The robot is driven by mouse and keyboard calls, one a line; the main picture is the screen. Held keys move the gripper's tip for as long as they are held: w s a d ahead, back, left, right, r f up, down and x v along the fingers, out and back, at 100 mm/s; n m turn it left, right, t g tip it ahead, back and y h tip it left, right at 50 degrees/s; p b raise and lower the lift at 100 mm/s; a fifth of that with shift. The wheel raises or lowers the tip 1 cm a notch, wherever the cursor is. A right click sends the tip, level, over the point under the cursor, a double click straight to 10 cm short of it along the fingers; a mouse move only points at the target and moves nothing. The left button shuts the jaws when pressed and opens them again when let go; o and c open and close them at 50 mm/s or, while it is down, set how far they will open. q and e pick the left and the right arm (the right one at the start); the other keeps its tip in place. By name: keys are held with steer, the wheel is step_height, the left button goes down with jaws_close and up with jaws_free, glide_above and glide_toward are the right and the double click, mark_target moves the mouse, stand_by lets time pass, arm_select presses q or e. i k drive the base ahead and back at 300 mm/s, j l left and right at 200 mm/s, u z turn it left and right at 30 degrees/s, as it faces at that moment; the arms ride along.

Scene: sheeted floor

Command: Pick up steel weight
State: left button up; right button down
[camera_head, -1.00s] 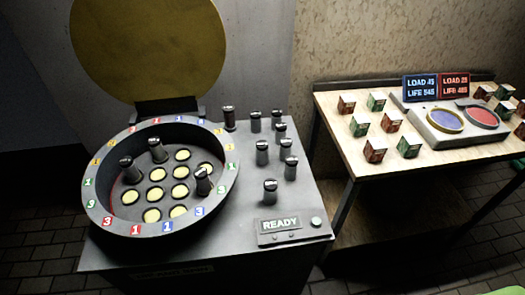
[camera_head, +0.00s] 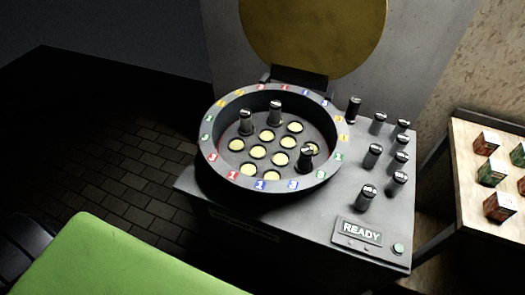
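Several dark cylindrical weights with pale-marked tops stand upright on the grey machine top to the right of the round dish; one is the nearest weight (camera_head: 365,198), another the middle weight (camera_head: 372,156). A weight (camera_head: 353,110) at the back looks slightly reddish. Three similar weights stand inside the round dish (camera_head: 212,170): a left one (camera_head: 246,123), a back one (camera_head: 275,114) and a right one (camera_head: 305,160). I cannot tell from the labels which are steel. Neither of my grippers is in view.
The dish has pale yellow round spots and coloured numbers on its rim. A READY panel (camera_head: 361,232) with a button (camera_head: 398,249) is at the front right. A wooden table (camera_head: 462,170) with small boxes (camera_head: 500,207) stands at right. Tiled floor (camera_head: 120,165) is open at left.

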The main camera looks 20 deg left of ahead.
mark_target(375, 151)
steer(key=l+u, duration=0.4)
steer(key=k+l+u, duration=0.1)
steer(key=l+u, duration=0.3)
steer(key=l, duration=0.2)
steer(key=k+l+u, duration=0.2)
steer(key=l+u, duration=0.25)
steer(key=l, duration=0.05)
